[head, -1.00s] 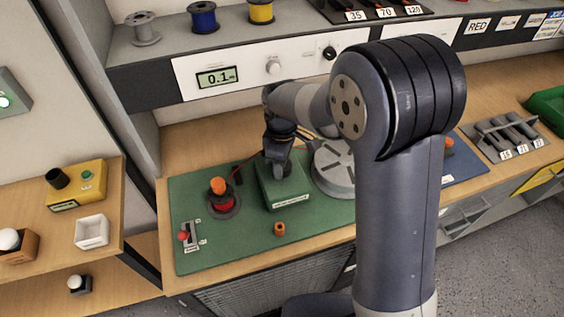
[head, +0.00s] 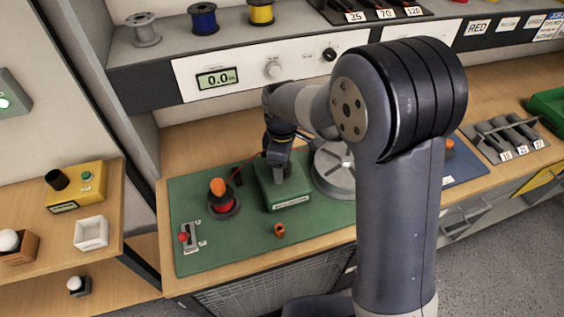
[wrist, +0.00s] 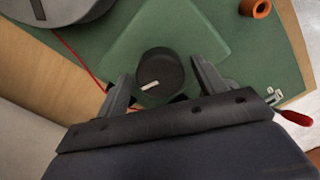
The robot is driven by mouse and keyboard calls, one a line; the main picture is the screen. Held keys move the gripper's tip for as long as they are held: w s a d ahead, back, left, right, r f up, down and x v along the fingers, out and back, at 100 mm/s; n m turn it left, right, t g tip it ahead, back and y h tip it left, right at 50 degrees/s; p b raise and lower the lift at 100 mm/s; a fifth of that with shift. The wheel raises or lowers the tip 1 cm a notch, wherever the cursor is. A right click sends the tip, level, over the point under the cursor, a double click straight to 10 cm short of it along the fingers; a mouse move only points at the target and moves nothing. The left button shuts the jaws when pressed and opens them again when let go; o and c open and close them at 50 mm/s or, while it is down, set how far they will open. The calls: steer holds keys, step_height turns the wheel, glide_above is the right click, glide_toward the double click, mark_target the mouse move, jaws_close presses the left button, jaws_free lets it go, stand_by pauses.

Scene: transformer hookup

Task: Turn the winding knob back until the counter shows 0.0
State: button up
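The counter (head: 217,79) on the white panel at the back shows 0.0 with a small unit mark after it. A round black knob (wrist: 160,72) with a white pointer mark sits on top of the green box (head: 286,193). In the head view my gripper (head: 279,172) is over this box and hides the knob. In the wrist view my gripper (wrist: 161,80) has one finger on each side of the knob. A narrow gap shows between each finger and the knob, so the fingers look open around it.
A grey round disc (head: 334,178) stands close on the right. An orange ring-like piece (head: 279,230) lies in front. A thin red cable runs behind the box.

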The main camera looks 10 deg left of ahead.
step_height(320, 180, up, 11)
steer(key=shift+f+b, duration=0.1)
steer(key=shift+b, duration=0.35)
steer(key=shift+f, duration=0.1)
stand_by(0.4)
step_height(320, 180, down, 11)
steer(key=shift+r+p, duration=0.15)
steer(key=shift+p, duration=0.3)
steer(key=shift+r, duration=0.1)
